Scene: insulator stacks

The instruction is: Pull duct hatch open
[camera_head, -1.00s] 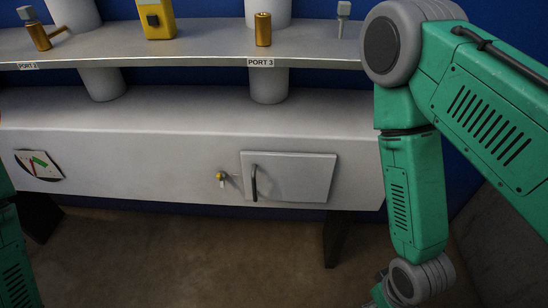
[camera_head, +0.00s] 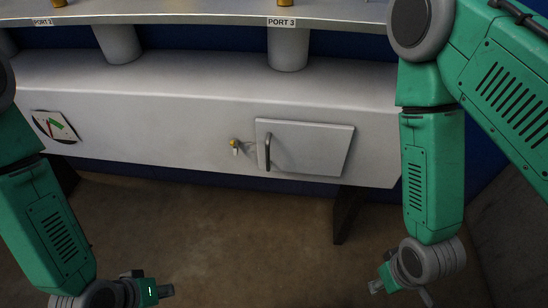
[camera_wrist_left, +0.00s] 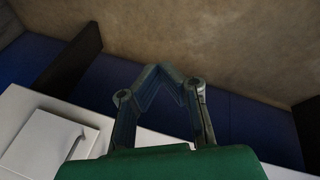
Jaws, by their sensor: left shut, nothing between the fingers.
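The duct hatch (camera_head: 312,148) is a pale grey rectangular door on the front of the long white duct, and it looks closed. Its dark vertical handle (camera_head: 268,152) is near the left edge. In the left wrist view the hatch (camera_wrist_left: 42,142) is at lower left, partly cut off. My left gripper (camera_head: 166,291) is low at the left, in front of the duct and apart from the handle. In the left wrist view it (camera_wrist_left: 165,78) is shut and empty. My right gripper (camera_head: 376,286) is low at the right, below the hatch; its finger state is unclear.
A shelf labelled PORT 3 (camera_head: 281,22) runs above. Dark legs (camera_head: 346,214) support the duct. The brown floor (camera_head: 215,235) is open.

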